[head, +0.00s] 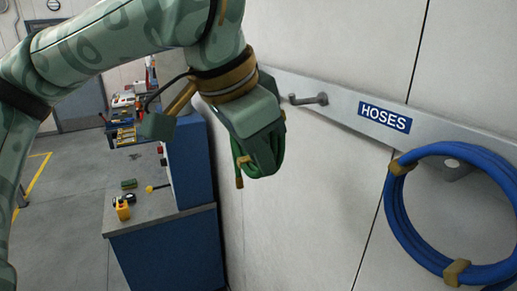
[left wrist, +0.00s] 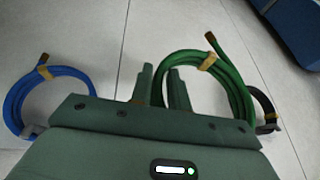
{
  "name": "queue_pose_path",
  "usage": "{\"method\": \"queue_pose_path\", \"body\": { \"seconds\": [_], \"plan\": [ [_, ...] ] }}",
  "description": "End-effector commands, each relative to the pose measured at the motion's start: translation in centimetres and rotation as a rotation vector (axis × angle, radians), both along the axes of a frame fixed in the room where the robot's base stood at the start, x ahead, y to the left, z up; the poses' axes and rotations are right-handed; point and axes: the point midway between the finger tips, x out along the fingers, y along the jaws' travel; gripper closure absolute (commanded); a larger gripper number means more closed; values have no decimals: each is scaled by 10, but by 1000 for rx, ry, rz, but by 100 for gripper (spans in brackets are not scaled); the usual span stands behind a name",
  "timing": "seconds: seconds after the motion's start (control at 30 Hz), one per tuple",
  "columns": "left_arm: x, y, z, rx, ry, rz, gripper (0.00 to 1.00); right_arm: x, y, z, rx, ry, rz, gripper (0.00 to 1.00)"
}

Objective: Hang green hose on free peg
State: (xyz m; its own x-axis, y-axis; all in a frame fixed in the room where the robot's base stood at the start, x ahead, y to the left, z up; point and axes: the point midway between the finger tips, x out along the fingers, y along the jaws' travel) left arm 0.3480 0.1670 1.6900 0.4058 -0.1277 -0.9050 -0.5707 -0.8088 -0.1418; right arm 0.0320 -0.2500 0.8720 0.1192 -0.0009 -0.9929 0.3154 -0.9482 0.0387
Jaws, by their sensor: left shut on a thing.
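My left gripper (head: 266,160) is in front of the wall in the head view, shut on the green hose (head: 243,160). The gripper covers most of the coil there. In the left wrist view the green hose (left wrist: 232,85) is a round coil with a tan band, and one side of it passes at the fingers of my left gripper (left wrist: 161,88). A bare metal peg (head: 312,99) sticks out of the rail just right of the gripper and apart from it. My right gripper is not in view.
The grey rail (head: 344,108) carries a HOSES sign (head: 385,117). A blue hose (head: 397,215) hangs at its right end. A black hose (left wrist: 265,108) shows in the left wrist view. A blue workbench (head: 170,255) with a grey top stands at left, below my arm.

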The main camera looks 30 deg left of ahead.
Motion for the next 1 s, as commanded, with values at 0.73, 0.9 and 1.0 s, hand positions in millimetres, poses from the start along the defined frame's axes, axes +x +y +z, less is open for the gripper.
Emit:
{"method": "queue_pose_path", "body": {
  "seconds": [0.73, 0.9, 1.0],
  "plan": [
    [43, -34, -5, 1, 1, -2, 100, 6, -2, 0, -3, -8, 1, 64],
    [53, -41, -5, 0, -1, -1, 100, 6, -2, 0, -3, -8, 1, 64],
    [58, -46, -5, 0, 0, -1, 100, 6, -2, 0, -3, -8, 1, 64]
  ]
}}
